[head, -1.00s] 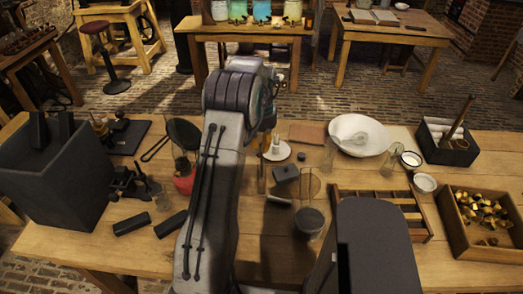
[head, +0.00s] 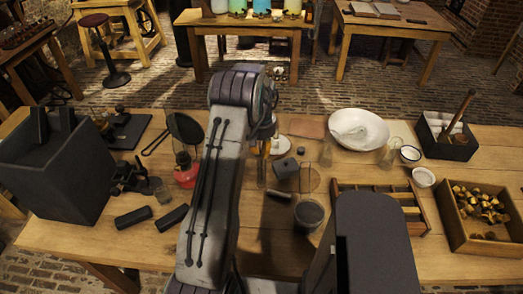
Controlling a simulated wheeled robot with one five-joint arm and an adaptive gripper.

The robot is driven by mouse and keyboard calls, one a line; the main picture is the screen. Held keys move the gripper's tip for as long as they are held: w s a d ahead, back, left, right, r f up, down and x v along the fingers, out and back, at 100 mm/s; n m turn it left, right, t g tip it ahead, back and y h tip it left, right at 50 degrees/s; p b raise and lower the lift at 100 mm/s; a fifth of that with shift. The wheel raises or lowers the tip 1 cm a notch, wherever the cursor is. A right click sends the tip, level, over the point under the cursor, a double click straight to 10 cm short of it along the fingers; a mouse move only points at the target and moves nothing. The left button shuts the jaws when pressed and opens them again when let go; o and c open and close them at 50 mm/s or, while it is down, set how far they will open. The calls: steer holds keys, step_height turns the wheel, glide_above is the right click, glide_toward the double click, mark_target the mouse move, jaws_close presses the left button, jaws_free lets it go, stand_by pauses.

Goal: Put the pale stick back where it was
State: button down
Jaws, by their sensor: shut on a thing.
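My gripper (head: 264,142) is mostly hidden behind my own arm, above the middle of the table. A thin, upright tan stick (head: 262,173) shows just below it, and the gripper seems shut on this stick. Whether its lower end touches the table cannot be told. A dark open box (head: 448,148) at the right back holds several white rods (head: 437,120) and a leaning brown stick (head: 461,108). It stands well to the right of my gripper.
A white bowl (head: 372,124), glass jars and small cups stand between my gripper and the dark box. A wooden divided tray (head: 424,218) and a crate of brass pieces (head: 452,232) lie in front. A red lamp (head: 186,174) and a tall dark bin (head: 50,190) are left.

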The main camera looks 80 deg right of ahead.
steer(key=shift+f, duration=0.15)
steer(key=c, duration=1.3)
jaws_free()
step_height(320, 180, up, 5)
steer(key=shift+r+b, duration=0.2)
steer(key=shift+b, duration=0.55)
steer(key=shift+r+b, duration=0.25)
steer(key=shift+b, duration=0.45)
step_height(320, 180, up, 6)
steer(key=b, duration=0.3)
steer(key=shift+r, duration=0.25)
